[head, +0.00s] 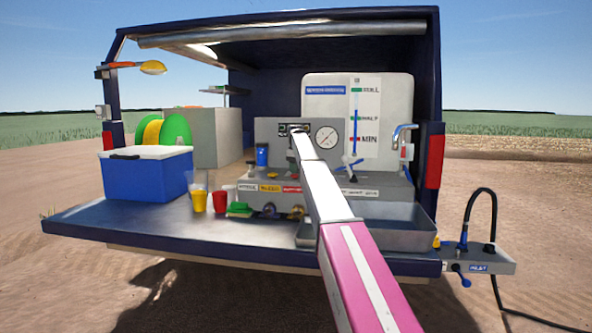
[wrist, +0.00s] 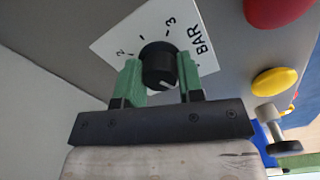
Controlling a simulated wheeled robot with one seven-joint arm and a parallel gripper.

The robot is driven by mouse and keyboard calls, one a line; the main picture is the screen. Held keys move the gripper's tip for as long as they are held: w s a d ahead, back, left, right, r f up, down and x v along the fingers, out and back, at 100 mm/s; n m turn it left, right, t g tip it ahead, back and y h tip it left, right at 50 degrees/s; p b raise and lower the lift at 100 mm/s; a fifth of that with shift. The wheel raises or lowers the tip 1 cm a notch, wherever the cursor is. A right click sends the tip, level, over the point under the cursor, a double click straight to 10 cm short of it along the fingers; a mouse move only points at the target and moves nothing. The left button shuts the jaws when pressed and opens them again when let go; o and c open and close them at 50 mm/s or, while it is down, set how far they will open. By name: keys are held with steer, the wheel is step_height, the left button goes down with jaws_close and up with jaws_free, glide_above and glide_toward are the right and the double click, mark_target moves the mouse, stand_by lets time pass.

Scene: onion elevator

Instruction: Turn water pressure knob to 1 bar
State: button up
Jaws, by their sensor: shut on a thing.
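In the wrist view the black round pressure knob (wrist: 160,62) sits on a white dial plate (wrist: 116,40). The figures 2 and 3 and the word BAR show; I cannot make out the 1 mark for certain. A pale pointer mark on the knob faces the lower side of the picture, towards my gripper's body. My gripper (wrist: 160,76) is shut on the knob, one green finger at each side. In the head view my arm reaches to the grey control panel (head: 265,130) and hides the knob. A round gauge (head: 327,137) is right of it; its reading is too small to tell.
A red button (wrist: 275,10), a yellow button (wrist: 273,81) and a metal valve (wrist: 272,115) are close right of the knob. A blue cooler (head: 147,180), a yellow cup (head: 200,202), a red cup (head: 219,202) and a metal sink (head: 385,235) occupy the tailgate.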

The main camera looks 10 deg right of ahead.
steer(key=m, duration=1.3)
steer(key=shift+m, duration=0.3)
stand_by(0.3)
steer(key=o, duration=0.9)
steer(key=shift+r, duration=0.1)
